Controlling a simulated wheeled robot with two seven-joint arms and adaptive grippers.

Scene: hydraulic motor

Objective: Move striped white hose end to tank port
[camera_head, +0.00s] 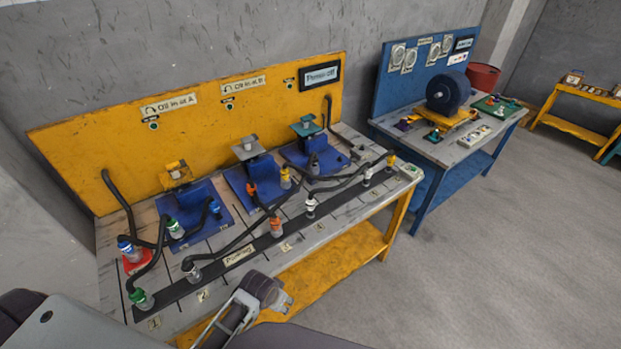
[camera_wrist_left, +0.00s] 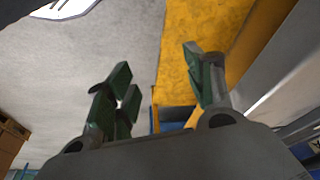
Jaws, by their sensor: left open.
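Hose ends with coloured collars stand along the yellow bench (camera_head: 330,239). One white-collared hose end (camera_head: 310,204) stands on the dark front strip, another white-collared end (camera_head: 367,175) is farther right, and a pale grey end (camera_head: 192,270) is near the left. Stripes are too small to make out, so I cannot tell which is the striped white one. I cannot pick out the tank port. My left gripper (camera_head: 281,297) is open and empty, in front of the bench's front edge, apart from the hoses. In the left wrist view its spread fingers (camera_wrist_left: 160,88) have nothing between them.
Black hoses loop over blue mounts (camera_head: 200,205) on the bench. A yellow back panel (camera_head: 200,120) with labels stands behind. A blue bench (camera_head: 455,150) with a dark wheel (camera_head: 447,91) stands back right. The grey floor (camera_head: 470,270) at right is clear.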

